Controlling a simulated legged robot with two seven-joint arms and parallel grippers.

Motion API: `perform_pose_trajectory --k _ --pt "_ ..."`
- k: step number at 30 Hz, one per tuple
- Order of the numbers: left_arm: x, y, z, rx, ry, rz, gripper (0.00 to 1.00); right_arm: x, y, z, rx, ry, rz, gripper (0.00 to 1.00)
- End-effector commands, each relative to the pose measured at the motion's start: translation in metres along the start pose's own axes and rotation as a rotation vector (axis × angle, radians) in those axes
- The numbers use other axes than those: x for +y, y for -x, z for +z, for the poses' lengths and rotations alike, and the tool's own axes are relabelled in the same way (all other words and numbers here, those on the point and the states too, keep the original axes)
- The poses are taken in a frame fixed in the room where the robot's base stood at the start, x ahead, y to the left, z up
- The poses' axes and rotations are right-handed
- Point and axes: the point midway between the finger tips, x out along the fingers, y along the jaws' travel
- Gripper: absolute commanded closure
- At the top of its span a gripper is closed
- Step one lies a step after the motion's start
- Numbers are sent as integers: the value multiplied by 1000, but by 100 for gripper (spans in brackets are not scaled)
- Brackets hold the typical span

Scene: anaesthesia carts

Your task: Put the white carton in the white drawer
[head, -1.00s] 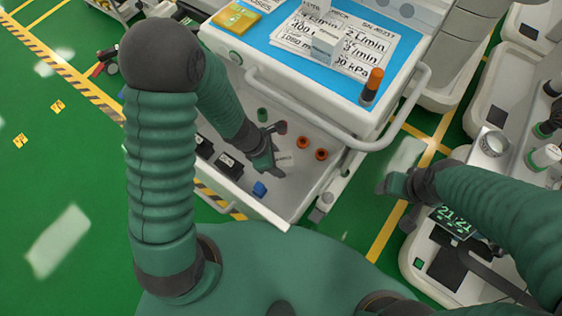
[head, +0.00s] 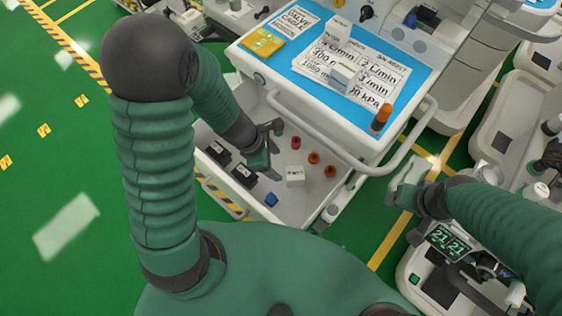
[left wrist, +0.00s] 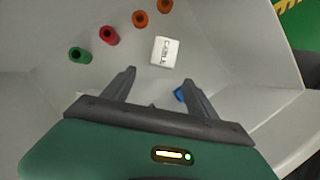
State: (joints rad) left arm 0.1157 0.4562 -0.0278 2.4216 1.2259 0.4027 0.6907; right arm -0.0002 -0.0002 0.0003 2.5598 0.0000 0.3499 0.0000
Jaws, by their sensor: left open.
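A small white carton (head: 295,177) with dark lettering sits on the floor of the open white drawer (head: 290,219). It also shows in the left wrist view (left wrist: 164,51), just beyond the fingertips and apart from them. My left gripper (head: 270,148) is inside the drawer, to the left of the carton. Its two fingers are spread and empty in the left wrist view (left wrist: 158,82). My right gripper (head: 402,194) is right of the cart, away from the drawer; its jaws are not clear.
The drawer also holds orange vials (head: 314,158), a red vial (head: 296,142), a green vial (left wrist: 80,55), a blue item (head: 271,199) and black boxes (head: 244,175). A handle rail (head: 345,144) overhangs the drawer.

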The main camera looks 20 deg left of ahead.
Motion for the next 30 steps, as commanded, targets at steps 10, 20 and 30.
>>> perform_pose_trajectory --k 10,20,30 --pt "-19 65 -6 196 -1262 -62 33 0 2 0 -1 -1 0 33" --pt "-8 102 -13 391 -2034 -157 33 0 2 0 -1 0 0 33" --pt "-8 136 1 389 -2025 -156 33 0 39 -9 -1 0 0 33"
